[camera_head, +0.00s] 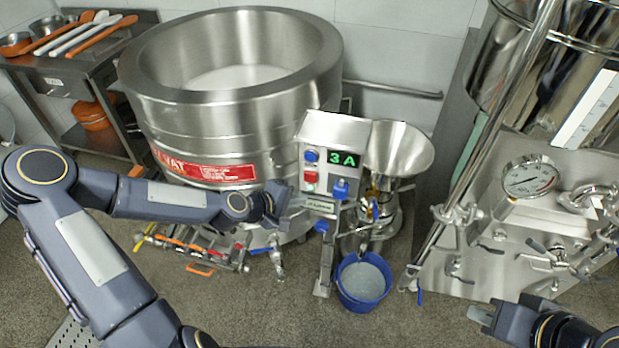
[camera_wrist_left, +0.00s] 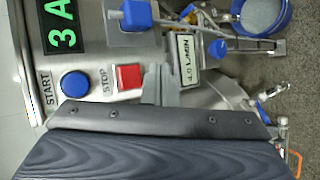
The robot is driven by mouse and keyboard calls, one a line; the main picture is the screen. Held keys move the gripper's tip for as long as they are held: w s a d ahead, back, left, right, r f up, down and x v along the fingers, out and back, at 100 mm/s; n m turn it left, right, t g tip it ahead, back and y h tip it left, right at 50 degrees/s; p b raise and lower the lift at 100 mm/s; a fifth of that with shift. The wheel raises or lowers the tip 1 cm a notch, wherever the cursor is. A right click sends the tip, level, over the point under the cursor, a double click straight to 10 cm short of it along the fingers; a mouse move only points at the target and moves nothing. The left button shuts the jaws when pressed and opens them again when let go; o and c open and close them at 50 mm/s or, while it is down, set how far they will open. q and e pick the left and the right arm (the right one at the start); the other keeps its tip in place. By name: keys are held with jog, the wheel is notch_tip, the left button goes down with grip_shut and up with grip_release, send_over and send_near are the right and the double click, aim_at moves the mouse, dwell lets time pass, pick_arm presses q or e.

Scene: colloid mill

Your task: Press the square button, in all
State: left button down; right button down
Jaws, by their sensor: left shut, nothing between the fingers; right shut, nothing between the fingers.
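The control box (camera_head: 335,130) has a green display reading 3A, a round blue START button (camera_head: 311,156) and a square red STOP button (camera_head: 311,178). In the left wrist view, the STOP button (camera_wrist_left: 128,77) lies beside the START button (camera_wrist_left: 75,84). My left gripper (camera_head: 300,200) is shut and empty, in front of the box's lower left, just below the red button. In the left wrist view, its fingers (camera_wrist_left: 160,82) are just right of that button; contact cannot be told. My right gripper (camera_head: 482,316) is shut and empty at lower right, away from the box.
A blue knob (camera_head: 341,189) and a 4.0 L/min label (camera_head: 318,205) are close to my left fingers. A steel vat (camera_head: 220,125) stands behind, a steel funnel (camera_head: 400,150) at right. A blue bucket (camera_head: 363,281) stands below. A gauge panel (camera_head: 530,210) is further right.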

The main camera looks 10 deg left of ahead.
aim_at(313, 183)
pick_arm(q)
jog(key=shift+w+d, duration=0.1)
jog(key=shift+w, duration=2.15)
jog(key=shift+w+b, duration=0.15)
jog(key=shift+b, duration=0.15)
jog(key=shift+w, duration=0.25)
jog(key=shift+w, duration=0.45)
dwell(0.7)
jog(key=shift+s+b, duration=0.15)
jog(key=shift+b, duration=0.15)
jog(key=shift+s, duration=0.7)
